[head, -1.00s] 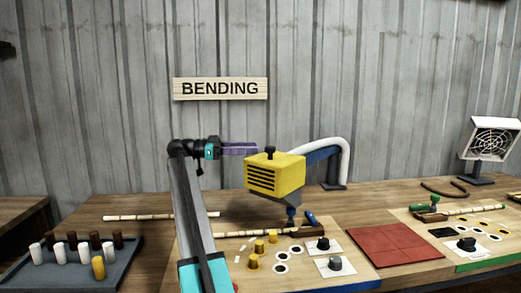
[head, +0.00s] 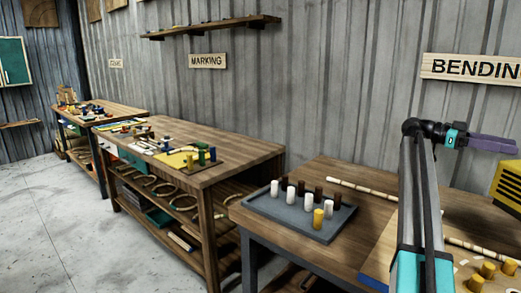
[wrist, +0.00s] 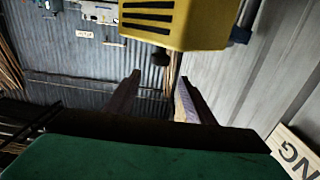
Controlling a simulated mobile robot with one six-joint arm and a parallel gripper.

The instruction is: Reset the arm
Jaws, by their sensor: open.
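My arm rises at the right of the head view, with its upper link upright and its wrist turned to the right. My gripper (head: 493,144) points right, above the bending table and beside a yellow slotted box (head: 510,182). In the wrist view my gripper (wrist: 158,98) shows two dark fingers apart with nothing between them. The yellow box (wrist: 175,22) hangs just beyond the fingertips there, with a dark knob near them. I cannot tell from these views whether the box touches the fingers.
A grey tray (head: 262,207) with several white and brown pegs and one yellow peg stands on the bending table. A rattan pole (head: 362,189) lies behind it. The marking table (head: 235,150) stands to the left. Grey floor (head: 60,230) is clear at far left.

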